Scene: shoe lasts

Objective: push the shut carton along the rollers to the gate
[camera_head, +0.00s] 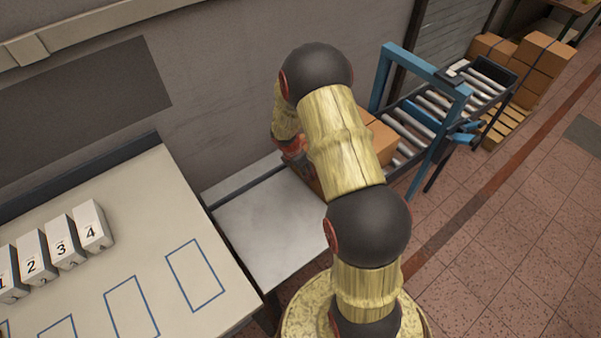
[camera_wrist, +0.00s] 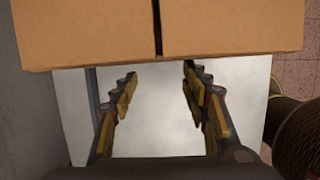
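The brown carton (camera_head: 383,141) stands at the near end of the rollers (camera_head: 408,125), partly hidden behind my arm in the head view. In the wrist view the carton (camera_wrist: 230,28) fills the top, with a dark seam between two panels. The blue gate (camera_head: 428,72) spans the rollers beyond the carton. My gripper (camera_wrist: 159,76) has its two fingers apart with nothing between them, over a pale surface and pointing at the carton. Whether the fingertips touch the carton is unclear. In the head view the gripper is mostly hidden by my arm.
A pale metal bench top (camera_head: 270,228) lies before the rollers. A white table (camera_head: 150,235) with blue outlined rectangles and several numbered boxes (camera_head: 62,242) is at left. A grey wall (camera_head: 225,70) runs behind. More cartons (camera_head: 541,54) stand on a pallet beyond the conveyor.

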